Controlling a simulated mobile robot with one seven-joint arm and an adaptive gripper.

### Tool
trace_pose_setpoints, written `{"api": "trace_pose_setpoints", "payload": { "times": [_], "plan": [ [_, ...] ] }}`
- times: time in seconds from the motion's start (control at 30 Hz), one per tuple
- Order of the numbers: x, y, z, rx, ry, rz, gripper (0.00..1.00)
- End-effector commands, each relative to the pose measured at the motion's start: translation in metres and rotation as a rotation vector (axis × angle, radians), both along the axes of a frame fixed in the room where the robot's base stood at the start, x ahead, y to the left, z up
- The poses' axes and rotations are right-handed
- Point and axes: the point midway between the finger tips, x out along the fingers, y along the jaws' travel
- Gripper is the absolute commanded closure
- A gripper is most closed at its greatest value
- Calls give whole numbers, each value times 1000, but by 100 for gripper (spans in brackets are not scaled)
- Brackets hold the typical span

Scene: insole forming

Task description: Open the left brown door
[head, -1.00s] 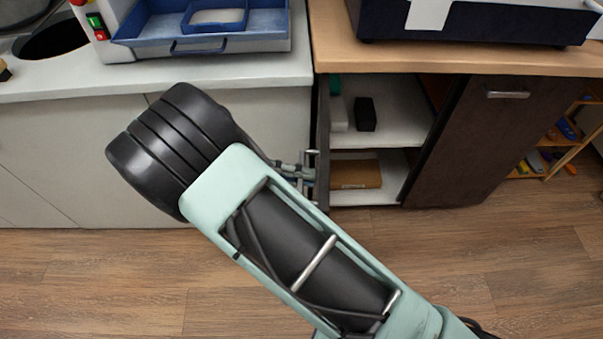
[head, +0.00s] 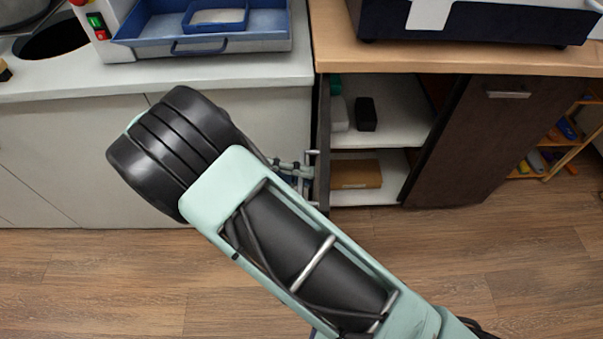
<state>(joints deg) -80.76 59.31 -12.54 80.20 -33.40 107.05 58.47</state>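The left brown door (head: 323,130) of the wood-topped cabinet stands swung open, seen nearly edge-on as a thin dark strip at the left side of the opening. Its metal handle (head: 313,178) sticks out on the left face. My gripper (head: 297,169) is just left of the door, close to the handle. My arm hides most of the gripper, and the fingers are too small to tell whether they are open or shut, or whether they touch the handle.
The open compartment shows white shelves (head: 395,125) with a small black box (head: 366,114) and a brown box (head: 356,173). The right brown door (head: 480,145) stands to the right. A white counter (head: 200,77) with a blue tray (head: 202,47) is at left. Wooden floor (head: 520,250) is clear in front.

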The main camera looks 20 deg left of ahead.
Motion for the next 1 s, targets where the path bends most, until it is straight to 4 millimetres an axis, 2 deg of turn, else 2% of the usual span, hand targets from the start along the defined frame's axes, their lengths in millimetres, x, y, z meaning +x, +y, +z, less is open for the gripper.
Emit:
{"api": "trace_pose_setpoints", "payload": {
  "times": [0.3, 0.4, 0.63, 1.0],
  "plan": [
    [-16, 43, 8, 3, 0, 3, 85],
    [-18, 50, 10, 0, -2, 1, 85],
    [-23, 61, 13, 1, 0, 1, 85],
    [-23, 63, 14, 2, 1, 1, 85]
  ]
}}
